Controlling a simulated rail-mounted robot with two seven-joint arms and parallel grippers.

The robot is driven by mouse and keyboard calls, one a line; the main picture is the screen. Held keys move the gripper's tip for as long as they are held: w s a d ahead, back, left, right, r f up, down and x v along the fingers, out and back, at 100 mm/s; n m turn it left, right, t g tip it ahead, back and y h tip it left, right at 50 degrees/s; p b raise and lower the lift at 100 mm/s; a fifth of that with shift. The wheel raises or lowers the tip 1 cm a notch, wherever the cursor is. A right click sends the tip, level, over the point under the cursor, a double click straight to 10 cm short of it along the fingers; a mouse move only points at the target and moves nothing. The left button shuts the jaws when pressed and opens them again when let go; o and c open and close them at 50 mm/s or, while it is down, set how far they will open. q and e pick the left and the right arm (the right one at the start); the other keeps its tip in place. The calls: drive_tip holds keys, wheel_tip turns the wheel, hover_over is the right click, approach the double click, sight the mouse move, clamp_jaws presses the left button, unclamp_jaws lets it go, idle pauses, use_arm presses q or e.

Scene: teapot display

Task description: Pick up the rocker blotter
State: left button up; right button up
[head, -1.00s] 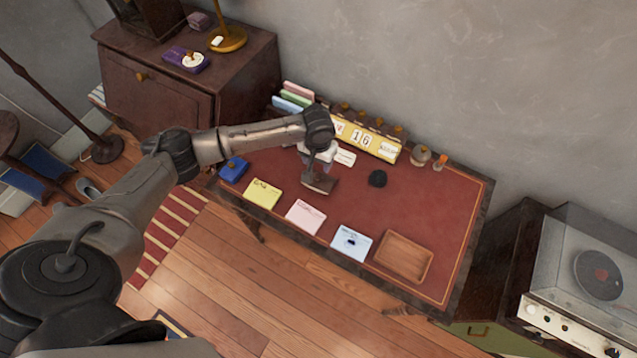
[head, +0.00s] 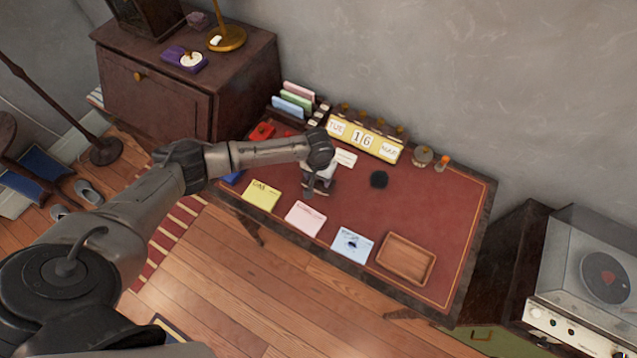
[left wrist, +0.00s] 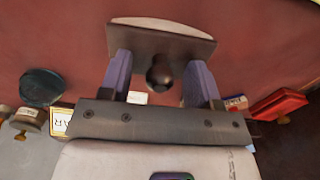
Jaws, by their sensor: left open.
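The rocker blotter (head: 314,193) sits on the red desk top, mostly hidden under my left gripper (head: 318,184) in the head view. In the left wrist view the blotter (left wrist: 160,40) shows as a pale-edged brown plate with a dark round knob. My left gripper (left wrist: 160,70) is open, with one purple-grey finger on each side of the knob. I see gaps between the knob and both fingers. My right gripper is not in view.
A yellow card (head: 262,196), a pink card (head: 305,217), a blue card (head: 352,245) and a wooden tray (head: 406,259) line the desk's front edge. A dark round object (head: 379,179) lies to the right. A calendar block (head: 364,138) stands behind.

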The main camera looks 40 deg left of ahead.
use_arm(q)
clamp_jaws()
idle(0.5)
drive_tip(key=shift+r, duration=0.15)
wheel_tip(320, 180, up, 4)
drive_tip(key=shift+p, duration=0.55)
drive_tip(key=w+d+r, duration=0.6)
drive_tip(key=d, duration=0.3)
drive_tip(key=shift+w+d+r, duration=0.3)
drive_tip(key=shift+r, duration=0.1)
